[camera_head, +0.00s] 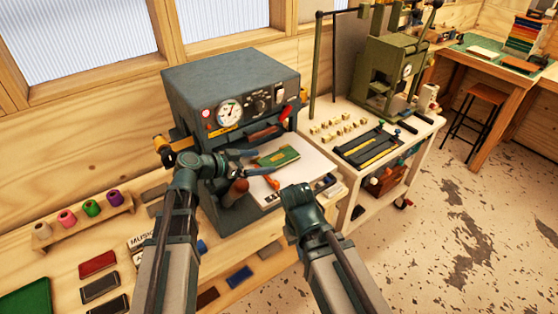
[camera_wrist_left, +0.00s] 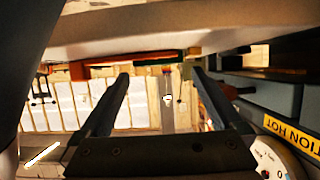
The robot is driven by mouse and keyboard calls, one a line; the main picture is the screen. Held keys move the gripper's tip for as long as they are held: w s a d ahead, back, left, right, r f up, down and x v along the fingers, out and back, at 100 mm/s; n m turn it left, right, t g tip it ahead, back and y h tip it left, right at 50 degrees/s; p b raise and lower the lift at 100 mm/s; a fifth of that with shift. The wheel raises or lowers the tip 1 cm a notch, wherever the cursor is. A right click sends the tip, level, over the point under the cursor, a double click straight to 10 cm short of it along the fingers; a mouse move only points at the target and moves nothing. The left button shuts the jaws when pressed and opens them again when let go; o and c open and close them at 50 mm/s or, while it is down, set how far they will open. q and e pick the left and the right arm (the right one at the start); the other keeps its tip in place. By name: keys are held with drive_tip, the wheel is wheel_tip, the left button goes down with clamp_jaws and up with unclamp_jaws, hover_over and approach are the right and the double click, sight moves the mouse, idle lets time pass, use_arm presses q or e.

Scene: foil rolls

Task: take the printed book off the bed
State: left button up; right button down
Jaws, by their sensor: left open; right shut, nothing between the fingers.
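The printed book (camera_head: 280,156), with a green cover, lies on the pale bed (camera_head: 312,163) of the grey press. My left gripper (camera_head: 252,162) reaches in from the left and is open beside the book's left end; I cannot tell whether it touches. In the left wrist view, the two dark fingers of the left gripper (camera_wrist_left: 162,78) stand apart with no object clearly between them. A pale surface spans the top of that view, with thin brown and green edges under it. My right gripper (camera_head: 299,196) is shut and empty in front of the bed; its fingertips are hard to make out.
The grey press (camera_head: 232,85) with gauge and knobs rises behind the bed. A caution-hot label (camera_wrist_left: 292,134) shows upside down in the left wrist view. A cart (camera_head: 347,190) with type blocks stands to the right.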

sight(278, 158)
use_arm(q)
drive_tip(key=x, duration=0.1)
drive_tip(key=b+x, duration=0.1)
drive_tip(key=x, duration=0.3)
drive_tip(key=shift+w+d+r, duration=0.1)
drive_tip(key=shift+d+r, duration=0.05)
drive_tip(key=shift+r, duration=0.1)
drive_tip(key=c, duration=1.3)
drive_tip(key=shift+r, duration=0.15)
drive_tip(key=shift+c, duration=0.2)
wheel_tip(278, 158, up, 10)
drive_tip(key=p, duration=0.9)
